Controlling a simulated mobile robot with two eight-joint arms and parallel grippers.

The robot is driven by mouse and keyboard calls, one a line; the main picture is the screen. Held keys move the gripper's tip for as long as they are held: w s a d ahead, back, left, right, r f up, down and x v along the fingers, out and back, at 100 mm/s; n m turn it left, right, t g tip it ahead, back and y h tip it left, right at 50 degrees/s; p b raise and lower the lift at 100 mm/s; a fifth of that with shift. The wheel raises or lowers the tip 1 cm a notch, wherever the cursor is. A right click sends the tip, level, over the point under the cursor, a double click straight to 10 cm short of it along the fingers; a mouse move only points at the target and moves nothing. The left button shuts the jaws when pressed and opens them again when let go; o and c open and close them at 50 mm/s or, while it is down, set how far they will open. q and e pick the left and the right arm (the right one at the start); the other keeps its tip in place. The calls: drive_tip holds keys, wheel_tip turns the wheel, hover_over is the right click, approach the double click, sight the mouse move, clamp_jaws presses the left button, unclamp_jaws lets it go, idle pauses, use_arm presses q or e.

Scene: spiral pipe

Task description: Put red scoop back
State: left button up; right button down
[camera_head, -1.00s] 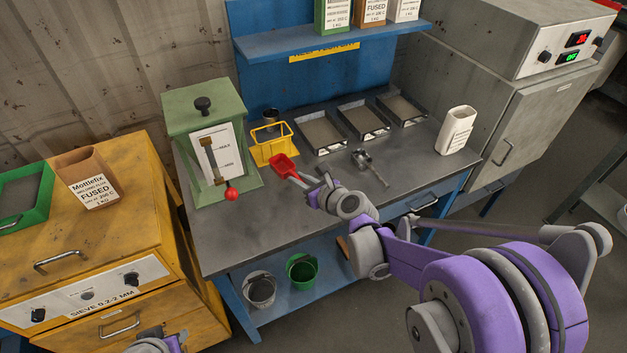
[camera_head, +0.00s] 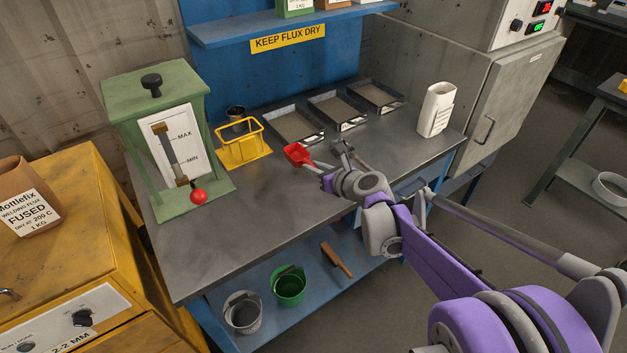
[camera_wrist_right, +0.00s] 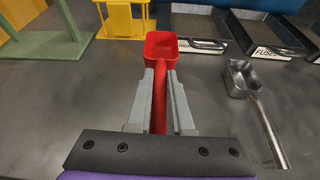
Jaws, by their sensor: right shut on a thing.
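The red scoop (camera_head: 297,154) is above the grey bench top, its bowl pointing away from my right gripper (camera_head: 325,174). In the right wrist view the right gripper (camera_wrist_right: 160,100) is shut on the handle of the red scoop (camera_wrist_right: 161,47). The yellow wire holder (camera_head: 240,145) stands on the bench to the left of the scoop, apart from it; its lower part shows at the top of the right wrist view (camera_wrist_right: 123,20). My left gripper is not in view.
A metal scoop (camera_wrist_right: 243,82) lies right of the gripper. Trays (camera_head: 296,125) line the back. A green hopper (camera_head: 160,140) with a red knob stands left. A white container (camera_head: 436,110) stands right. The front bench top is clear.

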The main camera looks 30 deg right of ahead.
sight(314, 188)
wheel_tip(314, 188, down, 4)
drive_tip(key=shift+r+b, duration=0.1)
drive_tip(key=shift+b, duration=0.3)
drive_tip(key=c, duration=0.8)
unclamp_jaws()
